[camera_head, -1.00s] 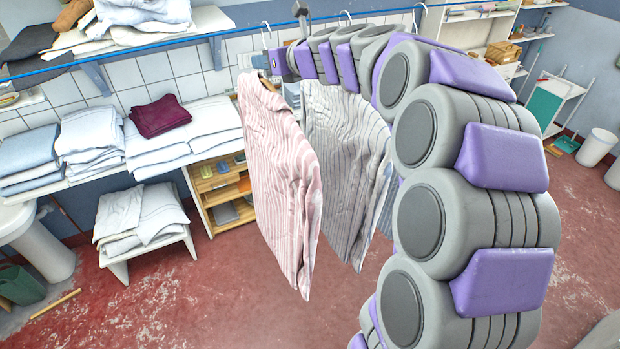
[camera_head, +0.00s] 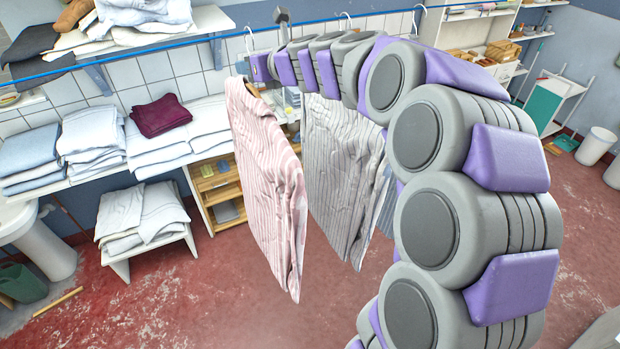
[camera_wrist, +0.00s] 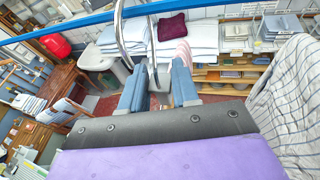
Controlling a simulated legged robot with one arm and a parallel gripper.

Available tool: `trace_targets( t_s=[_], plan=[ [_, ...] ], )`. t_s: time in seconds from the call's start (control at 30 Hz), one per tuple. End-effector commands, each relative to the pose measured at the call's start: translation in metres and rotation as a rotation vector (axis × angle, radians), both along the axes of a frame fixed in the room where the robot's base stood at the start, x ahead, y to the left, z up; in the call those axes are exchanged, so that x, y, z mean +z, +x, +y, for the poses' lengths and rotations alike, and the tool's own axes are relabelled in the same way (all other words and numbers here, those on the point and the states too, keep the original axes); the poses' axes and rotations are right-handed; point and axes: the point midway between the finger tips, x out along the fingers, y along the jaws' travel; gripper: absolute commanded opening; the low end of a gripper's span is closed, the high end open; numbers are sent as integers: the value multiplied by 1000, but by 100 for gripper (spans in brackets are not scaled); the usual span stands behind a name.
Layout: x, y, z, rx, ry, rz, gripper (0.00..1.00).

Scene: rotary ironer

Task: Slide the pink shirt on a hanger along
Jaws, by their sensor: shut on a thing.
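The pink striped shirt (camera_head: 265,185) hangs on a hanger (camera_head: 249,45) from the blue line (camera_head: 170,42), left of the other hanging shirts. My gripper, at the far end of my arm, is at the shirt's hanger just below the line; its fingers are hidden in the head view. In the wrist view the two blue fingers of my gripper (camera_wrist: 159,85) straddle the metal hanger hook. They are shut on the hanger. A small pink part of the shirt (camera_wrist: 183,52) shows beyond the right finger.
A grey striped shirt (camera_head: 345,170) hangs to the right, apart from the pink one. Folded linen and a maroon cloth (camera_head: 160,116) lie on the shelf behind. A low stool with linen (camera_head: 140,220) stands on the red floor. The line to the left is free of hangers.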

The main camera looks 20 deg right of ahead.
Motion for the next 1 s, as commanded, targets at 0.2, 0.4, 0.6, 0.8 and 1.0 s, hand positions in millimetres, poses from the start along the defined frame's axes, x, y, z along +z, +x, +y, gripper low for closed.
trace_targets(
  t_s=[0.2, 0.4, 0.6, 0.8, 1.0],
  plan=[
    [0, 0, 0, 0, 0, -1, 35],
    [0, 0, 0, 0, 0, -1, 54],
    [0, 0, 0, 1, 1, -1, 60],
    [2, -3, -1, 0, 0, -1, 60],
    [7, -14, -4, 1, 2, -1, 60]
  ],
)
